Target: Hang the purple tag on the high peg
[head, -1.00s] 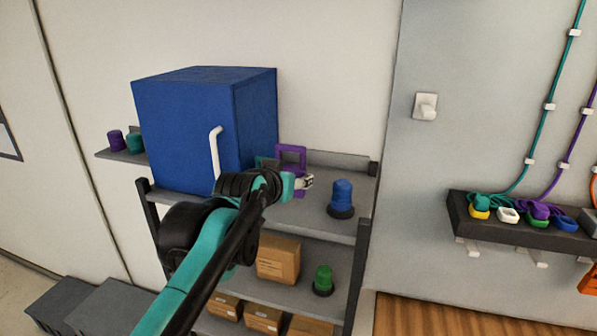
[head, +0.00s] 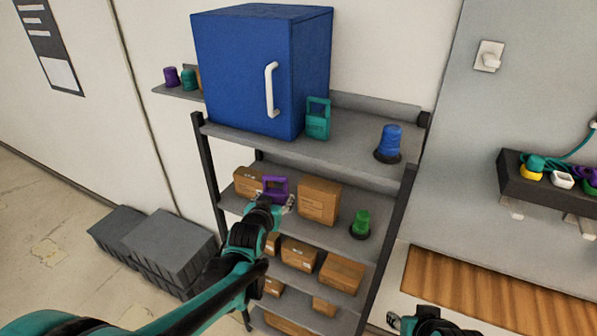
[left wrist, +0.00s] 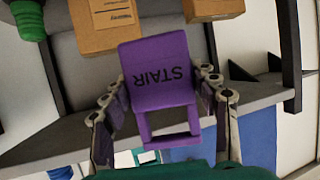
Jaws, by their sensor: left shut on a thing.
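The purple tag (head: 275,183) is a block with an open square loop, held upright in front of the shelf rack in the head view.
A blue cabinet (head: 240,70), a teal tag (head: 317,118) and a blue domed lamp (head: 389,143) stand on the rack's top shelf (head: 345,150). Cartons (head: 318,200) and a green lamp (head: 361,224) are below. A dark ledge (head: 545,187) with coloured pieces and cords is at right.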

